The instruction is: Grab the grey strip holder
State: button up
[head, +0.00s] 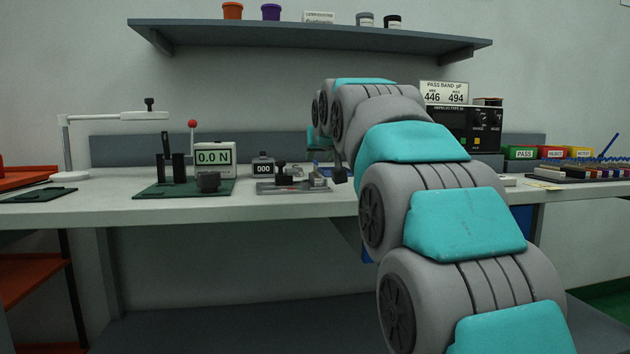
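A low grey fixture (293,188) with black parts on top lies on the white bench, just right of centre-left. It may be the grey strip holder, but it is too small and dark to be sure. My arm reaches up from the bottom right and bends down over the bench. My gripper (340,175) is mostly hidden behind my arm; only a small dark part shows, just right of the fixture. I cannot see its fingers clearly, or whether it touches anything.
A green mat (150,190) holds black posts and a force display (215,158). A small counter (263,167) stands behind the fixture. A black instrument (465,128) and coloured bins (520,153) are at the right. A shelf (310,36) hangs above. My arm hides the bench's middle right.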

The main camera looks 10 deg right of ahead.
aim_at(315, 161)
jog(key=x, duration=0.4)
jog(key=shift+w+a+f, duration=0.1)
jog(key=shift+w+f, duration=0.2)
grip_shut()
dwell(1.2)
